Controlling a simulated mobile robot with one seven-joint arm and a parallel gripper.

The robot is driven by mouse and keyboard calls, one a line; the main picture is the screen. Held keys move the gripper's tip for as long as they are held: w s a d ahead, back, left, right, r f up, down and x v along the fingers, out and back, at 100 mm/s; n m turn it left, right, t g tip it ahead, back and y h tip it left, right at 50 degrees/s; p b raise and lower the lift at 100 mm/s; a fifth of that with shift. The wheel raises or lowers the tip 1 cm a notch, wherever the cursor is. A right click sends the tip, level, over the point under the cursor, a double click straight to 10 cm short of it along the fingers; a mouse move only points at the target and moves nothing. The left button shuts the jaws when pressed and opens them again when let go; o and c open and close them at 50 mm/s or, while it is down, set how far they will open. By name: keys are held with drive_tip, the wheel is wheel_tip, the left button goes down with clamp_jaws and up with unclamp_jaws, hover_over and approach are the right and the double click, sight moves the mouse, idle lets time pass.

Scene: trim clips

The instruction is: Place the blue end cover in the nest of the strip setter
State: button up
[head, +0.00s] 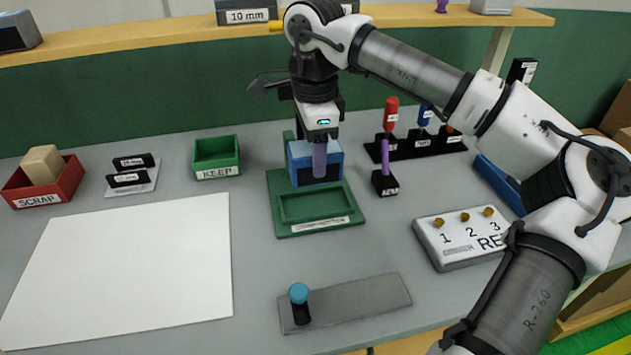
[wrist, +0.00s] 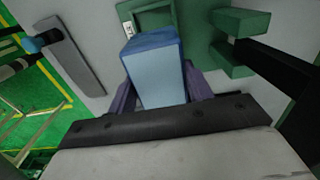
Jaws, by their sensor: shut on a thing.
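The blue end cover (head: 301,172) is a boxy block held in my gripper (head: 320,160). One purple finger shows across its near face in the head view. In the wrist view the blue end cover (wrist: 155,75) sits between the two purple fingers (wrist: 160,95). The green strip setter (head: 280,222) lies on the bench under and in front of it, with a rectangular recess at its front. In the head view the cover hides the setter's rear part. I cannot tell whether the cover touches the setter. Part of the setter also shows in the wrist view (wrist: 125,12).
Left are a red SCRAP bin (head: 62,187) with a tan block, black labelled pieces (head: 130,178) and a green KEEP bin (head: 217,158). A tool rack (head: 425,147) and numbered panel (head: 462,238) stand right. A grey plate with a blue-topped knob (head: 299,293) lies in front.

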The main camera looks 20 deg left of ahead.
drive_tip(key=shift+f, duration=3.85)
drive_tip(key=o, duration=1)
wheel_tip(320, 180, up, 12)
drive_tip(key=shift+r, duration=0.2)
